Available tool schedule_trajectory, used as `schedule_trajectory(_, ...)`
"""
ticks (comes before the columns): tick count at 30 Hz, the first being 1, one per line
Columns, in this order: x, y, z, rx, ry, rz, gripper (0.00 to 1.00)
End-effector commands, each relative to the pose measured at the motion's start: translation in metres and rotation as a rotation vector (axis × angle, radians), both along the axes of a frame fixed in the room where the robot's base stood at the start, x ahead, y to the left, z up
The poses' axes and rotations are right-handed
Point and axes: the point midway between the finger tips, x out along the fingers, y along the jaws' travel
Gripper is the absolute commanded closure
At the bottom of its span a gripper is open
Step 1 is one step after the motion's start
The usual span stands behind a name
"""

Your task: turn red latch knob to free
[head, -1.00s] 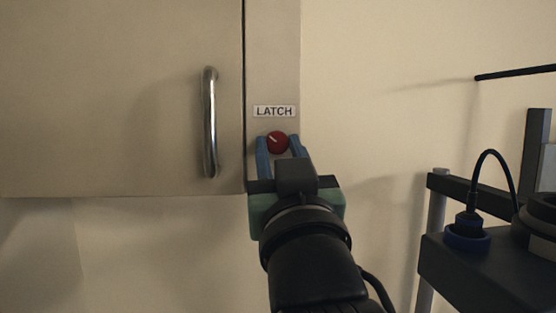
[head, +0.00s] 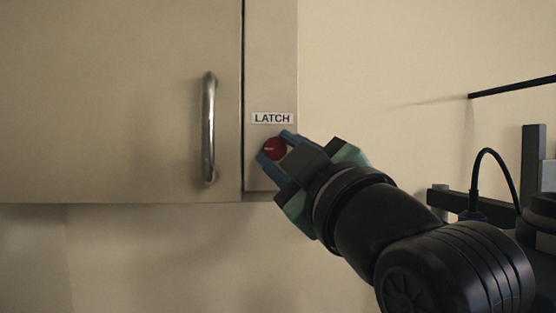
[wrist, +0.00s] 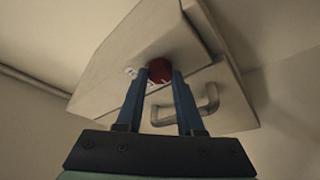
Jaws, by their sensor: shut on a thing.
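The red latch knob (head: 274,149) sits on the cabinet's right-hand panel, just under the white LATCH label (head: 272,118). A short pale mark on its face lies close to level. My gripper (head: 276,147) comes in from the lower right, rolled over, with its blue fingers on either side of the knob. It is shut on the knob. In the wrist view the knob (wrist: 160,70) shows between the two fingertips, and the fingers hide its sides.
The cabinet door (head: 120,100) with its metal bar handle (head: 209,128) is closed, left of the knob. A dark stand (head: 534,165) with a looped cable is at the right.

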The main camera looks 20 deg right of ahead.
Motion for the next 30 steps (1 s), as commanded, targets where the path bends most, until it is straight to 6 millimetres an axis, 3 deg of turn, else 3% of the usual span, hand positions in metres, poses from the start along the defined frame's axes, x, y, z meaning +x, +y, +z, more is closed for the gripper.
schedule_trajectory(17,0.0007,-0.0004,-0.0005,-0.029,0.011,0.0,1.0)
schedule_trajectory(18,0.0007,-0.0004,-0.0005,-0.029,0.011,0.0,0.58)
schedule_trajectory(22,0.0005,-0.0005,-0.0004,-0.029,0.01,-0.001,0.34)
schedule_trajectory(30,0.0004,-0.0004,-0.0002,-0.028,0.009,-0.001,0.33)
